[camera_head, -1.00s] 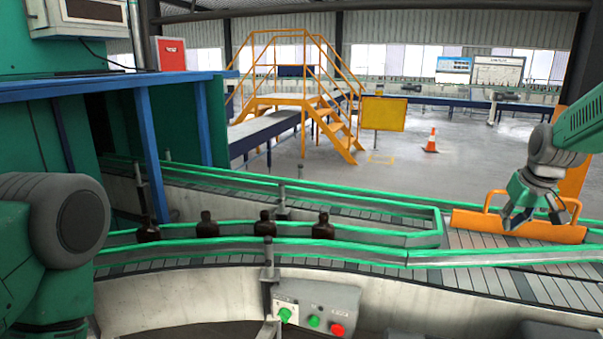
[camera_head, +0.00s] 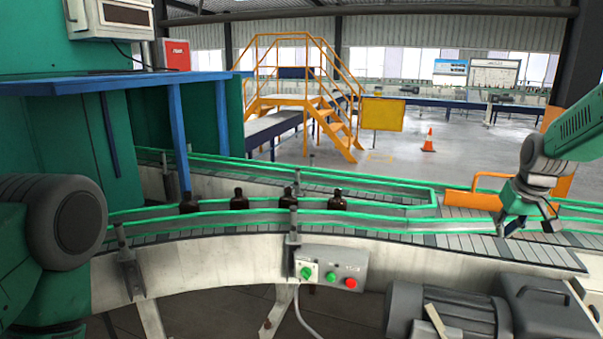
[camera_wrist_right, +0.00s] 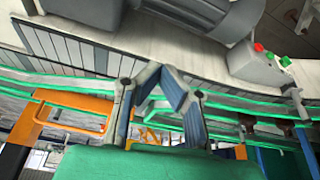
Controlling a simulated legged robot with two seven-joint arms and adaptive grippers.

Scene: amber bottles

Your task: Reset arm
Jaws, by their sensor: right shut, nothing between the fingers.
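My right gripper (camera_head: 525,228) hangs over the right part of the conveyor (camera_head: 440,240), in front of an orange plate with handles (camera_head: 473,200). It is empty, and in the right wrist view its two fingers (camera_wrist_right: 163,82) meet in a peak. Several dark amber bottles stand upright in a row on the conveyor, between green rails, left of centre; one is the rightmost bottle (camera_head: 337,202). They stand well apart from my right gripper. My left arm shows at the left edge, but its gripper is out of view.
A control box (camera_head: 330,268) with green and red buttons is fixed to the conveyor's near side. A grey motor (camera_head: 450,312) stands at the front right. Green rails run along the belt. Yellow stairs (camera_head: 335,125) and a cone (camera_head: 428,140) stand behind on open floor.

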